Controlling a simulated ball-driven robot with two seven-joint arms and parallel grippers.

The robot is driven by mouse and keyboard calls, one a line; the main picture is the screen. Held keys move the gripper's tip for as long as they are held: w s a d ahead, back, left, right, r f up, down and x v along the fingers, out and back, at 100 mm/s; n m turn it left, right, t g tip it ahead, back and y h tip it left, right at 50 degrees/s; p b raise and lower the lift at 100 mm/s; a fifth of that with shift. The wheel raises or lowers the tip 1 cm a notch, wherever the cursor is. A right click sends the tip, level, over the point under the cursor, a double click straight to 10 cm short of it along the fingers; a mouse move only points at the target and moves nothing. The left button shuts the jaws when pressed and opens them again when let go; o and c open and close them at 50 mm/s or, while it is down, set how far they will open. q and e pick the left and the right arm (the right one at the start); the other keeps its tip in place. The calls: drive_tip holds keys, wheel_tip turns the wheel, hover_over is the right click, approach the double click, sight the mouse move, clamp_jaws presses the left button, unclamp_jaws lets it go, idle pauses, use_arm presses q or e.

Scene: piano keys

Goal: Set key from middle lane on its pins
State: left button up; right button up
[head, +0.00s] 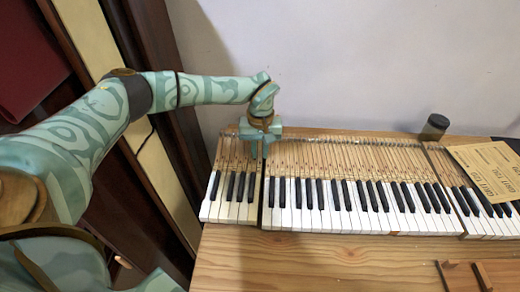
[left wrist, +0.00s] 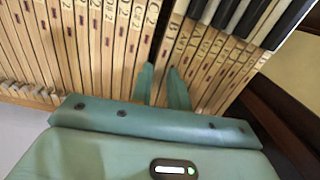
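The piano keyboard (head: 340,207) lies on a wooden table, with white and black key fronts and long wooden key bars behind. My left gripper (head: 263,150) is over the bars near the keyboard's left end, pointing down. Whether the fingertips touch the bars cannot be told. My right gripper is not in view.
A brown wooden rack (head: 446,278) is cut off at the bottom right; no loose key shows clearly in it. A dark round jar (head: 435,126) stands behind the keyboard. A printed card (head: 486,165) lies over the right keys.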

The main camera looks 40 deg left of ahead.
use_arm(q)
drive_tip(key=shift+r+p, duration=0.75)
drive_tip(key=shift+r, duration=0.4)
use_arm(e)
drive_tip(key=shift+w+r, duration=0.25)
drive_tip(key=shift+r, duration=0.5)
use_arm(q)
drive_tip(key=shift+f, duration=0.1)
drive_tip(key=o, duration=0.6)
drive_tip(key=shift+c, duration=0.2)
wheel_tip(320, 180, up, 5)
drive_tip(key=p, duration=0.3)
drive_tip(key=shift+p, duration=0.35)
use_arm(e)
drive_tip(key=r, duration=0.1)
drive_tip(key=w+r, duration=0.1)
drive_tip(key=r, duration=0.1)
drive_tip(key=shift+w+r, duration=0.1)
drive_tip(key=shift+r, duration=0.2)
